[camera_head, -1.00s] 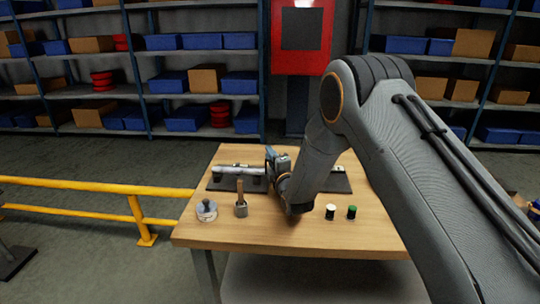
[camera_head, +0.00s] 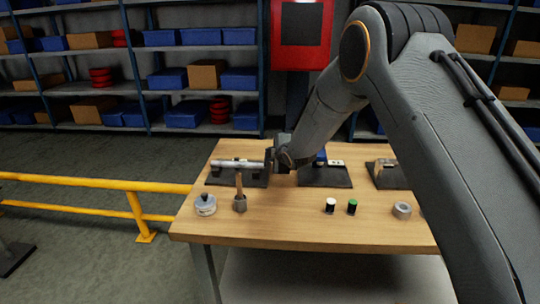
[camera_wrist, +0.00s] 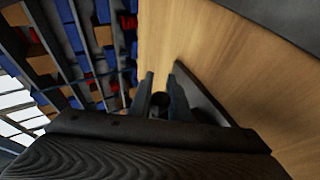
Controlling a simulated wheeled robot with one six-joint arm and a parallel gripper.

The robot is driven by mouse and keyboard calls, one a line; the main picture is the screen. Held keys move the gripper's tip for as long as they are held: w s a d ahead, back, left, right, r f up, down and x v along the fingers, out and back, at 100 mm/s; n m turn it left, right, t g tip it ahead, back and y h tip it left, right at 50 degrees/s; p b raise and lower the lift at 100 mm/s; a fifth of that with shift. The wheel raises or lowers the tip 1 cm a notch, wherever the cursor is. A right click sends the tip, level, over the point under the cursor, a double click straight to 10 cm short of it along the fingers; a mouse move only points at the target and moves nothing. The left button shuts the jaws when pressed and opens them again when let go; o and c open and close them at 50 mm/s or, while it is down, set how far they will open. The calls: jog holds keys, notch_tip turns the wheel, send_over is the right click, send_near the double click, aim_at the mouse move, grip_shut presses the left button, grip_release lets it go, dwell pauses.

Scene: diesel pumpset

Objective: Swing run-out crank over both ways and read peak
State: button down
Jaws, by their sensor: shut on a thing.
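A pale shaft (camera_head: 235,163) lies across supports on a dark plate (camera_head: 222,181) at the back left of the bench. My gripper (camera_head: 270,160) is at the shaft's right end, mostly hidden by my wrist. In the wrist view my gripper (camera_wrist: 160,92) has its two fingers close together around a dark round piece (camera_wrist: 160,101), which appears to be the run-out crank's handle. The rest of the crank is hidden. No readable dial face or peak value shows.
The wooden bench (camera_head: 290,232) has a silver round piece (camera_head: 205,204), a wooden-handled tool (camera_head: 240,192), a white-topped piece (camera_head: 330,205), a green-topped piece (camera_head: 352,206) and a grey ring (camera_head: 402,210). Two more dark plates (camera_head: 325,179) (camera_head: 386,178) hold parts. A yellow rail (camera_head: 95,184) stands left.

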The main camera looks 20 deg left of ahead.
jog(key=shift+f, duration=0.1)
dwell(0.3)
jog(key=c, duration=1.7)
grip_release()
jog(key=shift+d, duration=0.1)
jog(key=shift+o, duration=0.2)
jog(key=b+v, duration=0.1)
jog(key=v, duration=0.6)
jog(key=shift+s+d+b, duration=0.25)
jog(key=shift+s+b, duration=0.05)
jog(key=shift+b, duration=0.1)
